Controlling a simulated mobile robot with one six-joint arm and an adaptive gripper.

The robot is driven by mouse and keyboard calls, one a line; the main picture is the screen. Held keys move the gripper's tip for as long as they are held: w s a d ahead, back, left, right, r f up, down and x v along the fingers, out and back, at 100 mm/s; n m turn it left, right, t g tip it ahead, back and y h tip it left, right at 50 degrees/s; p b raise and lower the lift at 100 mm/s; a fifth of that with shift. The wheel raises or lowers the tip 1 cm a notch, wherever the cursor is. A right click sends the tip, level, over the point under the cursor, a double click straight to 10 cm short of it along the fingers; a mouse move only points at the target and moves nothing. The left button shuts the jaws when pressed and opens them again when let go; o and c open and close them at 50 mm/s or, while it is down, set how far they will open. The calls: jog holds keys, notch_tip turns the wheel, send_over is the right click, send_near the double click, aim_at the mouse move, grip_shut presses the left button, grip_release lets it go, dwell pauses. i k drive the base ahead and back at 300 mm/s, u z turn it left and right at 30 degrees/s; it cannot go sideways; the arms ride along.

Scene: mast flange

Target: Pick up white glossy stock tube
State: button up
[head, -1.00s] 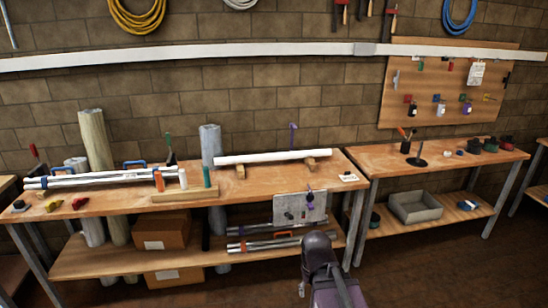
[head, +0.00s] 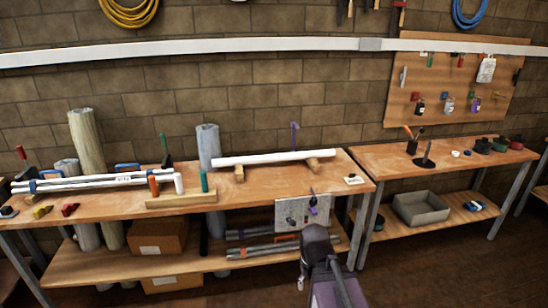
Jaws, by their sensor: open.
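The white glossy stock tube (head: 275,158) lies level across two wooden support blocks on the left workbench in the head view, near the back edge. One support block (head: 239,173) is under its left part and another (head: 313,164) under its right part. My arm rises from the bottom of the picture, in front of the bench and below the tube. My gripper (head: 313,199) shows small at the bench's front edge, apart from the tube. Its jaws are open and nothing shows between them.
A bundle of white tubes (head: 80,183) lies on the bench's left side. A purple upright tool (head: 294,135) stands behind the tube. A small white card (head: 354,180) lies at the bench's right end. Bench surface in front of the tube is mostly clear.

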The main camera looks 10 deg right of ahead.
aim_at(298, 155)
jog(key=i, duration=0.25)
jog(key=z, duration=0.15)
jog(key=k, duration=0.6)
jog(key=z, duration=0.1)
jog(key=i, duration=2.15)
jog(key=u, duration=0.2)
